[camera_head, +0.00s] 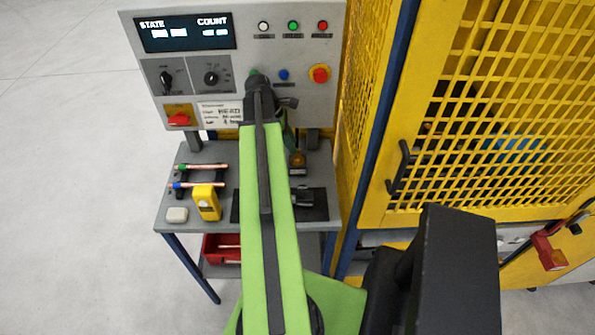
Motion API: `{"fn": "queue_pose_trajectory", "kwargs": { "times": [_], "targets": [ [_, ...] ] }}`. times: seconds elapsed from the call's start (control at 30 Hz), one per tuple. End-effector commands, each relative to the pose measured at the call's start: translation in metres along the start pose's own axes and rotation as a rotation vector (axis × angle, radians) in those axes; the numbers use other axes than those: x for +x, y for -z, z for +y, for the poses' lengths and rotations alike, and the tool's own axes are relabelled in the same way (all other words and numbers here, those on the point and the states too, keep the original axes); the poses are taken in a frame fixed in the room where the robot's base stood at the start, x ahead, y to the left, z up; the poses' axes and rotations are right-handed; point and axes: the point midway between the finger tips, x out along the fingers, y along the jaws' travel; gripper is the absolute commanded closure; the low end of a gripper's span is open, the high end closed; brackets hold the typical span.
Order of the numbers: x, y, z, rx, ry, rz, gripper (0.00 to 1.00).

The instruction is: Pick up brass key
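I cannot make out a brass key for certain in the head view. A small dark object with an amber, brass-like top (297,160) stands on the grey bench, just right of my green arm. My arm reaches up over the bench, and my gripper (272,96) is at its far end, in front of the lower part of the control panel. The gripper is dark and small here, and its fingers are mostly hidden by the arm. I cannot tell whether it holds anything.
The grey bench (168,200) holds copper tubes (203,166), a yellow device (207,202), a whitish block (177,214) and a black mat (315,212). A control panel (200,90) rises behind. A yellow mesh cage (400,150) stands close on the right. Open floor lies left.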

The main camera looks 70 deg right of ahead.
Motion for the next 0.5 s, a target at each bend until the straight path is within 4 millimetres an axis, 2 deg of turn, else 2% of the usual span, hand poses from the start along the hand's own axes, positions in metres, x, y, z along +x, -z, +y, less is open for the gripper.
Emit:
{"fn": "queue_pose_trajectory", "kwargs": {
  "times": [0.03,0.17,0.27,0.5],
  "targets": [
    [0.01,0.002,0.0,0.001,0.0,0.0,0.64],
    [0.008,-0.001,0.0,0.0,0.0,0.0,0.64],
    [0.015,0.0,0.0,0.001,0.0,0.0,0.64],
    [0.058,0.0,0.002,0.002,0.0,0.0,0.64]
  ]
}}
